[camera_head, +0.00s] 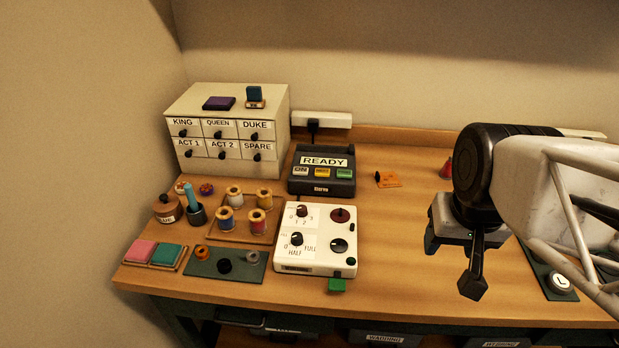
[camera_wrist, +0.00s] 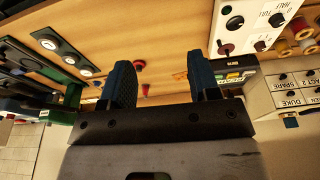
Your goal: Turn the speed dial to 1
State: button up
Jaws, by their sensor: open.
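A white control box (camera_head: 312,262) stands on the table at centre left. Its upper left dial (camera_head: 301,210) has a number scale with 1 and 2 readable below it; its exact pointer direction is too small to read. A lower dial (camera_head: 296,239) is marked HALF and FULL. My gripper (camera_head: 458,258) is to the right of the box, above the table and apart from it. The wrist view shows the two fingers of my gripper (camera_wrist: 162,82) spread with nothing between them. Part of the white box (camera_wrist: 258,22) shows there at upper right.
A dark READY console (camera_head: 322,171) stands behind the box. Thread spools (camera_head: 224,220) on a tray are to its left. A drawer cabinet (camera_head: 228,132) is at back left. Bare tabletop (camera_head: 395,225) lies between box and gripper.

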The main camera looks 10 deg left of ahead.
jog(key=w+a+m, duration=0.1)
jog(key=w+a, duration=0.3)
jog(key=w, duration=0.3)
jog(key=m+g, duration=0.3)
send_over(302, 208)
jog(key=f, duration=0.9)
jog(key=shift+s+d+f, duration=0.1)
jog(key=shift+d+f, duration=0.2)
jog(key=shift+f, duration=0.1)
jog(key=shift+a+f, duration=0.2)
jog(key=shift+a, duration=0.2)
jog(key=shift+f, duration=3.9)
jog(key=shift+c, duration=0.3)
